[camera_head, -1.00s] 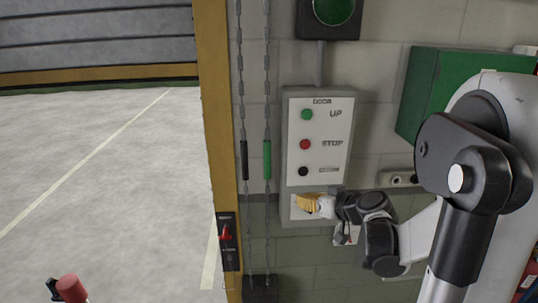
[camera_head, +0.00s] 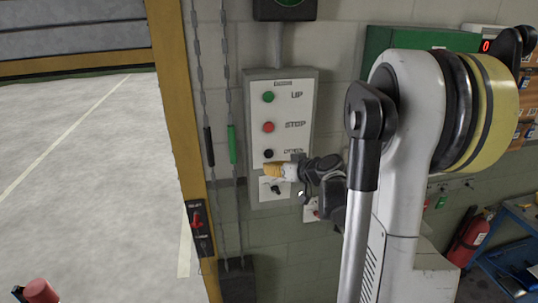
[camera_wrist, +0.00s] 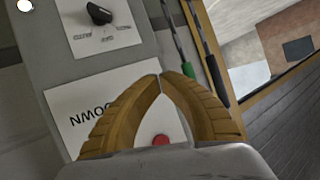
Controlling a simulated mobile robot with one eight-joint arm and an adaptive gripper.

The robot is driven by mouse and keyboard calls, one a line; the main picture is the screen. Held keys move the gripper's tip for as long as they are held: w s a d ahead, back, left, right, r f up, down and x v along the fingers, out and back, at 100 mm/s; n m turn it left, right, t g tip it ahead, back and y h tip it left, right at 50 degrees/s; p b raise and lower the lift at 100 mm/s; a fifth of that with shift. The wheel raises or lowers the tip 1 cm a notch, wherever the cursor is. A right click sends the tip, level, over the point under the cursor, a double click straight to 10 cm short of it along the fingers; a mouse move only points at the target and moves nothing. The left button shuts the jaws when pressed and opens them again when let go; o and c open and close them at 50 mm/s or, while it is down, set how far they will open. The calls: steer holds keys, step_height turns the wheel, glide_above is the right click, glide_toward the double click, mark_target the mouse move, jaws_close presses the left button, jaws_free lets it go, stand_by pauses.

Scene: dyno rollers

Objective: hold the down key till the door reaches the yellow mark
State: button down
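The DOWN key (camera_head: 268,154) is a small black button, lowest of three on the grey door control box (camera_head: 306,110). My gripper (camera_head: 266,169) has its tan fingertips just below the key in the head view; contact cannot be told. In the wrist view the ribbed fingers (camera_wrist: 160,76) meet at their tips with nothing visible between them. The DOWN label (camera_wrist: 92,112) shows beside them, while the key is hidden. A grey slatted door (camera_head: 70,35) with a yellow-brown lower edge is at upper left. I cannot make out a separate yellow mark.
The green UP (camera_head: 268,97) and red STOP (camera_head: 268,127) buttons sit above DOWN. A black selector (camera_head: 276,188) is below. Chains (camera_head: 230,100) hang left of the box beside the yellow post (camera_head: 176,120). A green box (camera_head: 385,42) is to the right.

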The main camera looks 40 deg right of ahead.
mark_target(261, 158)
steer(key=shift+w+d, duration=0.35)
steer(key=shift+w, duration=0.45)
steer(key=shift+w+d, duration=0.35)
steer(key=shift+w, duration=0.4)
steer(key=shift+w+b, duration=0.1)
steer(key=shift+b, duration=0.25)
steer(key=shift+w+d, duration=0.15)
steer(key=shift+w, duration=0.15)
steer(key=shift+w+d+b, duration=0.15)
steer(key=shift+w+b, duration=0.15)
steer(key=shift+w, duration=0.05)
stand_by(5.5)
